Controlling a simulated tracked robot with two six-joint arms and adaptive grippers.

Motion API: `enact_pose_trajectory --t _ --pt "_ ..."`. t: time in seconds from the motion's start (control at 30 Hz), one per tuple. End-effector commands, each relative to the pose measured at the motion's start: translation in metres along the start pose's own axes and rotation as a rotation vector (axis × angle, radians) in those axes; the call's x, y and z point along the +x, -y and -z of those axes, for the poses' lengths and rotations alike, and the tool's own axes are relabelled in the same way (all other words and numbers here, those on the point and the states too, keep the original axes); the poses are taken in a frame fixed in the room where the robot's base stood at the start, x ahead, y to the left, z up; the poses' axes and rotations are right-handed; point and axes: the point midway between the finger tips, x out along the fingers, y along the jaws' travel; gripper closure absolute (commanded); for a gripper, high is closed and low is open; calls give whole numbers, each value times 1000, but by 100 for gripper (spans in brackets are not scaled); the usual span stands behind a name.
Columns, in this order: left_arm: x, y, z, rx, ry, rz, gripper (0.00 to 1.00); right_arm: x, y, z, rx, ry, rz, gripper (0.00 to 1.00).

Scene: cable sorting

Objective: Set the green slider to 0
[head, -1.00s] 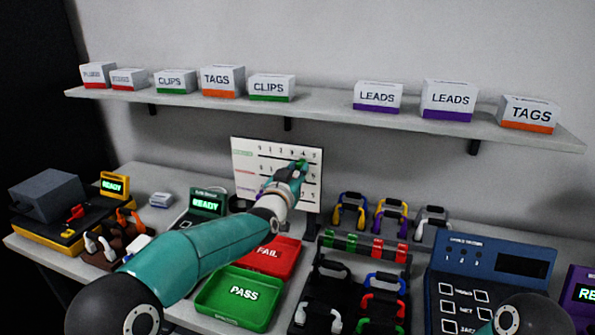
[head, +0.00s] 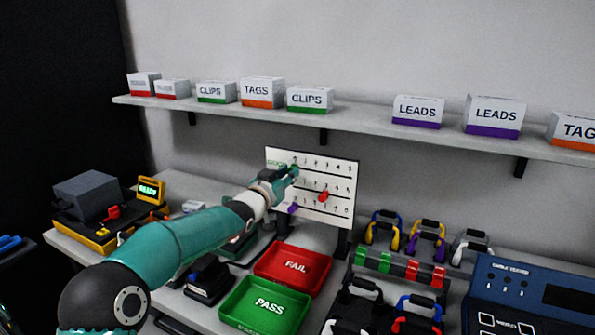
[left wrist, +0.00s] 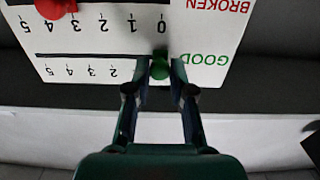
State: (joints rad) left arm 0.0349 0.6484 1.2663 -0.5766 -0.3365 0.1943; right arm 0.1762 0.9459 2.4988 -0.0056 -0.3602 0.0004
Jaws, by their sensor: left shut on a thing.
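The white slider board (head: 335,212) stands upright at the back of the bench. My left gripper (head: 292,172) is at the left end of its top row. In the left wrist view, where the board shows upside down, the left gripper (left wrist: 161,72) is shut on the green slider knob (left wrist: 160,72) in the GOOD row. The knob lines up with the 0 end, just beside the word GOOD. The fingers hide the 0 and 1 of that row.
The red slider (head: 323,196) sits mid-row and the purple slider (head: 292,208) at the left of the bottom row. The FAIL tray (head: 322,285) and PASS tray (head: 230,310) lie in front. A shelf (head: 360,133) with boxes runs above.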

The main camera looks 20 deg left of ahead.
Motion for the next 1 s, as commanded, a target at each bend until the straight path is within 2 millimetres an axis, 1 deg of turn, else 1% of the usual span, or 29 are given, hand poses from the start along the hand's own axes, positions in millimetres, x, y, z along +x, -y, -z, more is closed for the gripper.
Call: enact_pose_trajectory --t 0.03,0.2,0.23,0.37,0.77,0.87,1.0 --pt "-1 4 3 -1 -8 6 100 1 0 0 0 1 0 100" --pt "-1 6 4 -1 -10 9 100 1 0 0 1 1 0 100" --pt "-1 6 4 -1 -10 10 76 1 0 0 1 1 0 100" --pt "-2 6 4 0 -10 10 55 1 0 0 0 1 0 100" --pt "-4 4 2 1 -5 6 54 1 0 0 1 1 0 100" --pt "-10 4 2 0 -5 5 54 1 0 0 1 1 0 100" --pt "-27 4 2 -1 -5 6 54 1 0 0 1 1 0 100"
